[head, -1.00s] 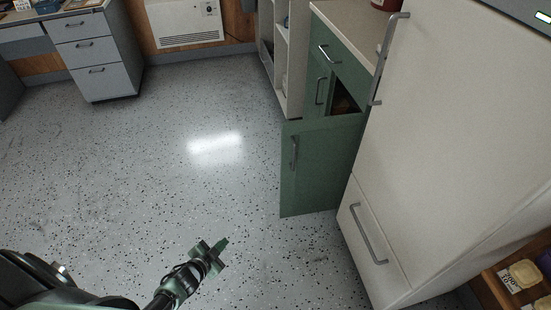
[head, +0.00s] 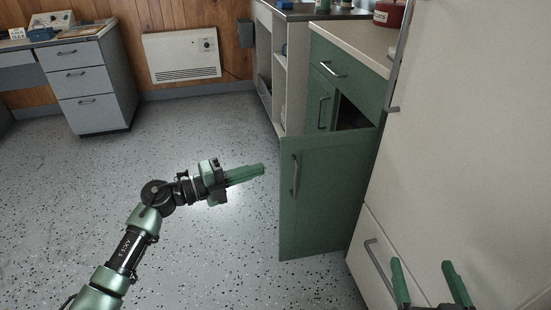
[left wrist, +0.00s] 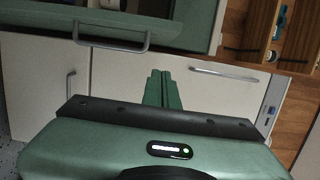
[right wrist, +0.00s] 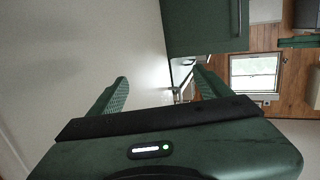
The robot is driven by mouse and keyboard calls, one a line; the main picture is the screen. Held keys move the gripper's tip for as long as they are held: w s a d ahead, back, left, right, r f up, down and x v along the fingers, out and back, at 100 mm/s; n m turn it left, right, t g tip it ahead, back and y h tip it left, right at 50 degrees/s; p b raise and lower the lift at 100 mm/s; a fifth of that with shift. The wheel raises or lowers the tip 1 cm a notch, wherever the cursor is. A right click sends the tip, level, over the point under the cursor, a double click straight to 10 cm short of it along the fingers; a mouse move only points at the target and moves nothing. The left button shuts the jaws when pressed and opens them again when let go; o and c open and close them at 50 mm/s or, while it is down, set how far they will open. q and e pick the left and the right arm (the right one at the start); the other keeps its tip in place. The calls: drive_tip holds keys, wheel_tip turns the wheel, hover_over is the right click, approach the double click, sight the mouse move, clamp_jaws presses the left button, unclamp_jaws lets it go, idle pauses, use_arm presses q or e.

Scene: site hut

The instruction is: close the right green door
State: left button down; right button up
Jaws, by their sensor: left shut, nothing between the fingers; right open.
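The right green door (head: 325,205) stands wide open, swung out from the green cabinet (head: 345,68) beside the white fridge. Its grey bar handle (head: 295,175) faces me. My left gripper (head: 262,171) is shut and empty, just left of the door's free edge, with its fingers pointing toward it; a small gap shows in the head view. A green panel with a handle, apparently this door, crosses the top of the left wrist view (left wrist: 185,35). My right gripper (head: 432,268) is open and empty in front of the fridge's lower part. A green panel also shows in the right wrist view (right wrist: 205,25).
The white fridge (head: 450,150) with its lower drawer handle (head: 380,270) fills the right side. The other green door (head: 318,100) of the cabinet is closed. Grey drawers (head: 90,85) and a heater (head: 182,55) stand at the back. The speckled floor (head: 60,200) at left is clear.

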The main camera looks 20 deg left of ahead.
use_arm(q)
drive_tip(key=w+d+b, duration=0.2)
drive_tip(key=w+d, duration=0.1)
drive_tip(key=w, duration=0.5)
drive_tip(key=shift+w+b, duration=0.3)
drive_tip(key=shift+b, duration=0.1)
use_arm(e)
wheel_tip(320, 180, up, 13)
drive_tip(key=s+a+t+y, duration=0.1)
drive_tip(key=s+t+y, duration=0.1)
drive_tip(key=t, duration=0.6)
drive_tip(key=shift+s+y, duration=0.4)
drive_tip(key=shift+s, duration=0.05)
drive_tip(key=shift+r, duration=0.1)
